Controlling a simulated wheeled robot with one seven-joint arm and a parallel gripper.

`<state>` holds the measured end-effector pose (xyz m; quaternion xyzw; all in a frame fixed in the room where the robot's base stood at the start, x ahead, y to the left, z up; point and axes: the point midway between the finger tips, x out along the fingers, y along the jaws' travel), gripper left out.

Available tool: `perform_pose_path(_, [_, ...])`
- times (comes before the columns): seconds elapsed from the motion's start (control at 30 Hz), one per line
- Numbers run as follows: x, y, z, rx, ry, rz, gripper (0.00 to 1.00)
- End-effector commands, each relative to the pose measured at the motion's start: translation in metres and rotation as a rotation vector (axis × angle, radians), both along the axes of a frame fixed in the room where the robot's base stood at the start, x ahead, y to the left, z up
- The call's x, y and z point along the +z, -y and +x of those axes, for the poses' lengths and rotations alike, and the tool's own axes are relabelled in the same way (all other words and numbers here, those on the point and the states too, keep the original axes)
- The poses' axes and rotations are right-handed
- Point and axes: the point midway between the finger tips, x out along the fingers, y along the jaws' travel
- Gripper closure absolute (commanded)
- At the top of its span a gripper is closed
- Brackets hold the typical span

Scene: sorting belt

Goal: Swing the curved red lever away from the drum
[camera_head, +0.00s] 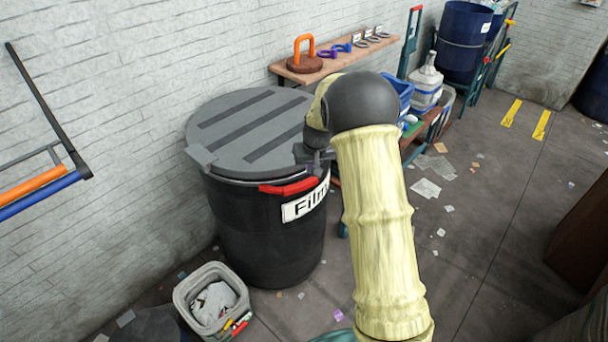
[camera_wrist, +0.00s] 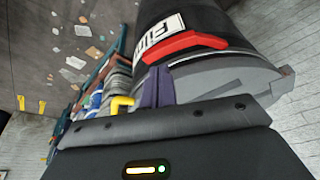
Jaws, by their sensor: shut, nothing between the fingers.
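The dark drum (camera_head: 265,230) stands against the wall with a grey ribbed lid (camera_head: 235,130) and a white "Film" label. The curved red lever (camera_head: 288,187) lies along the drum's side just under the rim. It also shows in the wrist view (camera_wrist: 188,43), close against the drum wall near the label. My gripper (camera_head: 318,157) is at the drum's right rim, just above the lever's right end, partly hidden by my wrist. In the wrist view its fingers (camera_wrist: 158,86) are together and empty, beside the lever's end. I cannot tell whether they touch it.
A wooden wall shelf (camera_head: 330,65) with an orange-handled object and rings is behind the drum. A grey bin (camera_head: 185,295) of waste stands at front left. Blue and white containers stand behind my arm. Paper scraps litter the open floor at right.

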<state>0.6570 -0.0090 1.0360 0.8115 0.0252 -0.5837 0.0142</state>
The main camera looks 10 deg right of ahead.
Motion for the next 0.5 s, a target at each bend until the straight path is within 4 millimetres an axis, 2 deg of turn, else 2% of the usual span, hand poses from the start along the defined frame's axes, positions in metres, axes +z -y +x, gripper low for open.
perform_pose_path(0.03, [-0.011,0.0,0.019,0.007,0.004,-0.001,1.0])
perform_pose_path(0.1, [-0.021,0.0,0.038,0.018,0.013,-0.003,1.0])
perform_pose_path(0.2, [-0.031,0.0,0.056,0.027,0.024,-0.003,1.0])
perform_pose_path(0.3, [-0.035,0.0,0.063,0.033,0.027,-0.004,1.0])
perform_pose_path(0.5, [-0.035,0.001,0.063,0.033,0.028,-0.004,1.0])
